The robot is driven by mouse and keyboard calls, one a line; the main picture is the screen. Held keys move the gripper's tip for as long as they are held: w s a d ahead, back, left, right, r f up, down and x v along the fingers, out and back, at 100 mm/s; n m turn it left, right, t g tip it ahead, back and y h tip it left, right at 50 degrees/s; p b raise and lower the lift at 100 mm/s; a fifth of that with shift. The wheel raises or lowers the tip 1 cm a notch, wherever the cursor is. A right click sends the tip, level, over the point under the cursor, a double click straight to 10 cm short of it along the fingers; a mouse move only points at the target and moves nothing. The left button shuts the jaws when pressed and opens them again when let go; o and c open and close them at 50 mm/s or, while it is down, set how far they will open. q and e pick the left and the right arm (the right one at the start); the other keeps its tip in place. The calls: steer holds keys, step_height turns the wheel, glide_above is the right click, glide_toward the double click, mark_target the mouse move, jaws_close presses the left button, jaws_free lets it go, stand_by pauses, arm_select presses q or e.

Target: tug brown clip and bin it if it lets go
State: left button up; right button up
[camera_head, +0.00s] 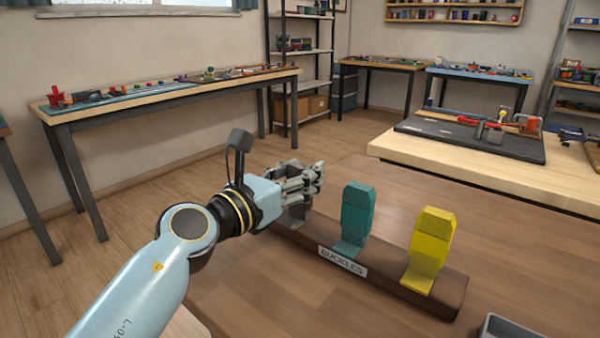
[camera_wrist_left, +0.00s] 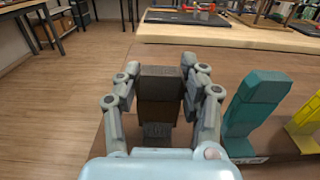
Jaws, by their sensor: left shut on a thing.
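The brown clip (camera_wrist_left: 160,84) is a dark, blocky upright piece between the fingers of my left gripper in the left wrist view. My left gripper (camera_head: 308,178) is shut on it at the left end of the long brown rail (camera_head: 385,285) labelled "BUCKLES". In the head view the fingers hide most of this clip. A teal clip (camera_head: 357,212) stands on the middle of the rail and a yellow clip (camera_head: 430,245) on its right part. The teal clip also shows in the left wrist view (camera_wrist_left: 256,105). My right gripper is not in view.
A grey container's rim (camera_head: 488,322) shows at the bottom right, cut off by the frame. The rail stands on a brown wooden tabletop (camera_head: 350,170). Behind it is a pale bench (camera_head: 480,183) with a dark mat and tools. The tabletop behind the clips is clear.

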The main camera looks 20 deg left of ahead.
arm_select(q)
steer(key=shift+r, duration=0.2)
steer(key=shift+f, duration=0.1)
stand_by(0.6)
steer(key=o, duration=1.6)
steer(key=shift+f, duration=0.15)
steer(key=v, duration=0.6)
steer(key=shift+p, duration=0.35)
